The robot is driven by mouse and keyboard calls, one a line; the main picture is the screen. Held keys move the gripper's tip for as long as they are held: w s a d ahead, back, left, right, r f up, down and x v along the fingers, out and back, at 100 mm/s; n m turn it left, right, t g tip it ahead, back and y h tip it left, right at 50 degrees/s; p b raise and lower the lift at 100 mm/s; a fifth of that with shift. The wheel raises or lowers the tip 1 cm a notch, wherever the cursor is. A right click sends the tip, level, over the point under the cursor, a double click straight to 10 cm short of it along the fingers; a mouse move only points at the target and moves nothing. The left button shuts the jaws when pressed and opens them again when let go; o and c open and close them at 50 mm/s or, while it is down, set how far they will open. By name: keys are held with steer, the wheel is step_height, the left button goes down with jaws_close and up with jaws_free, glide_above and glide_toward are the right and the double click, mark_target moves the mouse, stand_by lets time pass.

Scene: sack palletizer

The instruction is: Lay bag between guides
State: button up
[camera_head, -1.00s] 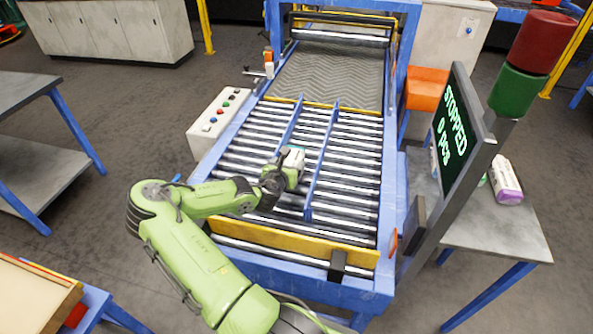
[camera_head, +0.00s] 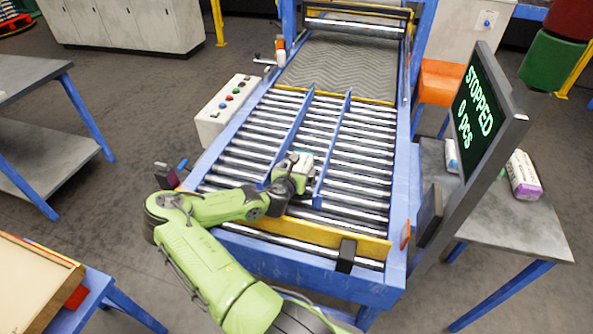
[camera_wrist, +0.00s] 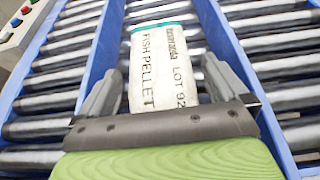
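A white bag (camera_wrist: 160,62) with a teal band and the words FISH PELLET lies lengthwise between the two blue guides in the wrist view. In the head view only a small part of the bag (camera_head: 306,160) shows past my gripper. The left guide (camera_head: 291,135) and right guide (camera_head: 334,147) run along the roller conveyor (camera_head: 355,180). My gripper (camera_wrist: 163,88) has one finger on each side of the bag's near part, between the guides. The fingers stand apart; whether they press on the bag is unclear. Whether the bag rests on the rollers is hidden.
A yellow bar (camera_head: 315,233) crosses the conveyor's near end. A patterned belt (camera_head: 342,68) lies beyond the rollers. A button box (camera_head: 227,108) stands at left. A screen (camera_head: 478,108) reads STOPPED, 0 pcs. Another bag (camera_head: 523,175) lies on the side table (camera_head: 500,222).

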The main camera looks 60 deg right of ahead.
steer(key=shift+a+r, duration=0.15)
steer(key=shift+r, duration=0.05)
steer(key=p+v, duration=0.1)
steer(key=v, duration=0.6)
steer(key=shift+a+p, duration=0.1)
steer(key=shift+p, duration=0.2)
